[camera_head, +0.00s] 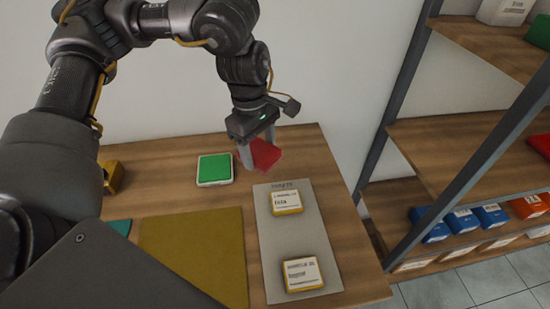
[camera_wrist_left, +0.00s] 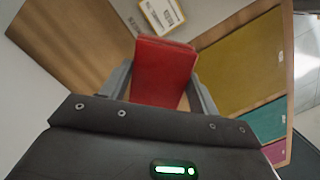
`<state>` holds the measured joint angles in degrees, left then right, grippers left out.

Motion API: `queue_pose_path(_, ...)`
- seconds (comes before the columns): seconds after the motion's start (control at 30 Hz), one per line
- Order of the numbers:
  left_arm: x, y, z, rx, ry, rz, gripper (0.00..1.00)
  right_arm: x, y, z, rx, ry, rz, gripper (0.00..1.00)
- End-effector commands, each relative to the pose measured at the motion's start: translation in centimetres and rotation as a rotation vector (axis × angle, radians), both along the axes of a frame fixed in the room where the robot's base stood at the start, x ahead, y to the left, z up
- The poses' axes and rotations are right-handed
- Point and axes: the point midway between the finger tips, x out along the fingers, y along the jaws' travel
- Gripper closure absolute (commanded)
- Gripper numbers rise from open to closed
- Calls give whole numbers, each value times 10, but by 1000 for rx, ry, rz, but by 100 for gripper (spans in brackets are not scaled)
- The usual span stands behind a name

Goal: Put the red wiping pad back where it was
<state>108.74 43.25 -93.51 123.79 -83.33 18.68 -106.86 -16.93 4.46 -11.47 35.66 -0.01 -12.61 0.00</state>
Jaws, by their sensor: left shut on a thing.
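The red wiping pad (camera_head: 265,154) is held in my left gripper (camera_head: 257,150), above the far right part of the wooden table (camera_head: 215,268). In the left wrist view the red pad (camera_wrist_left: 165,70) sits between the two fingers of the left gripper (camera_wrist_left: 163,85), which are shut on it. The pad is tilted in the head view. Just in front of it is the far end of a grey mat (camera_head: 273,240) with printed lettering. My right gripper is not in view.
On the grey mat are two yellow-edged labelled boxes, one farther (camera_head: 286,202) and one nearer (camera_head: 303,274). A green pad (camera_head: 215,169) lies left of the gripper. An olive mat (camera_head: 195,255) covers the table's middle. A shelf (camera_head: 470,140) with boxes stands at right.

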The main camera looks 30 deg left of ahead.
Motion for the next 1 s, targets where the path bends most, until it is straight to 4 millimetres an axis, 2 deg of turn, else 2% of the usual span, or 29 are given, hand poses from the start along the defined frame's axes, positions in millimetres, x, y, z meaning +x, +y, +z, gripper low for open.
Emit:
queue_pose_path(0.17,1,1,1,0,1,24,60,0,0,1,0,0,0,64)
queue_pose_path(0.27,11,3,-2,-1,3,26,60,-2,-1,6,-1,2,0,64)
queue_pose_path(0.6,91,23,-38,1,5,28,60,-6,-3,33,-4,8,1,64)
queue_pose_path(0.7,105,26,-62,0,7,24,60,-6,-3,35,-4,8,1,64)
queue_pose_path(0.8,119,29,-78,0,4,23,60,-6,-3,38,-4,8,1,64)
queue_pose_path(1.0,132,32,-93,0,-1,20,60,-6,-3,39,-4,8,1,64)
